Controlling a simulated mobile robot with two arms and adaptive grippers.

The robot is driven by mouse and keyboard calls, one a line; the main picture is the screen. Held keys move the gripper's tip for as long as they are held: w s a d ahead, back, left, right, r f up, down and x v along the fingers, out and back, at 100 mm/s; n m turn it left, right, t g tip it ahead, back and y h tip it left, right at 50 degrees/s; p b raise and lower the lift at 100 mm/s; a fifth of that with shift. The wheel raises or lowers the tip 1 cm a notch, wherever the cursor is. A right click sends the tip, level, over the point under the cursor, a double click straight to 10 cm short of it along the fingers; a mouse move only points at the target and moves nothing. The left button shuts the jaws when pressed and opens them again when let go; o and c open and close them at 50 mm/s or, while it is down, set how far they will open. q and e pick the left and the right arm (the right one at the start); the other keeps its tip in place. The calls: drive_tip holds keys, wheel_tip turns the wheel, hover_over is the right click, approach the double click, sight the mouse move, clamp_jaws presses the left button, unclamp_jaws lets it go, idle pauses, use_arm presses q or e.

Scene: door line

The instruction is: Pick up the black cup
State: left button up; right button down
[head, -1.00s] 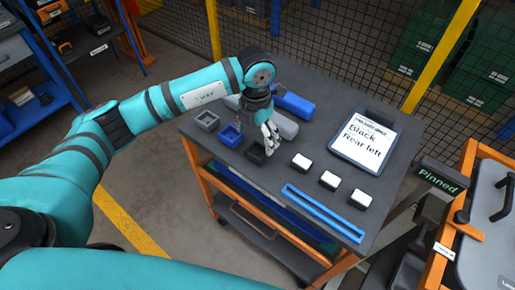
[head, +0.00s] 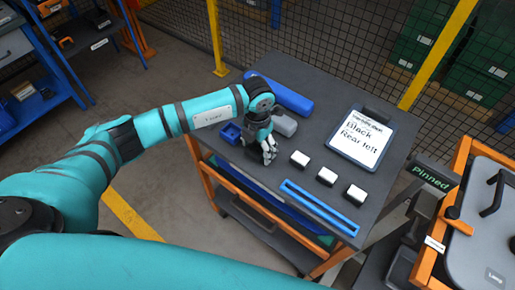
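My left gripper (head: 268,153) points down at the cart top, close over the place where a small black cup showed earlier. The gripper and wrist hide most or all of that cup now, and I cannot tell whether the fingers touch it or how far they are apart. A blue cup (head: 230,133) stands just left of the gripper, partly beside my forearm. A card on a clipboard (head: 362,140) reads "Black" and "Rear left". My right gripper is not in view.
The dark cart top (head: 322,100) also holds a blue cylinder (head: 285,94), a grey cylinder (head: 286,125), several white-topped blocks (head: 327,176) and a blue rail (head: 318,207). A "Pinned" sign (head: 431,178) and an orange-framed grey case (head: 487,220) stand at right.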

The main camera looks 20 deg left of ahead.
sight(258, 152)
use_arm(q)
drive_tip(key=c, duration=0.9)
drive_tip(key=shift+r, duration=0.15)
drive_tip(key=shift+r+b, duration=0.55)
wheel_tip(258, 152, up, 2)
drive_tip(key=shift+s+d+b, duration=0.15)
drive_tip(key=shift+b, duration=0.55)
drive_tip(key=shift+s+d+r+b, duration=0.3)
drive_tip(key=shift+s+d+b, duration=0.45)
drive_tip(key=shift+s+d, duration=1.05)
drive_tip(key=shift+s+d+r+b, duration=0.25)
drive_tip(key=shift+s+d+b, duration=0.75)
drive_tip(key=shift+s, duration=1.5)
drive_tip(key=shift+s+d+r+b, duration=0.3)
drive_tip(key=shift+s+d+b, duration=0.25)
drive_tip(key=shift+s+d, duration=1.35)
drive_tip(key=shift+s+a, duration=0.25)
drive_tip(key=shift+a, duration=0.05)
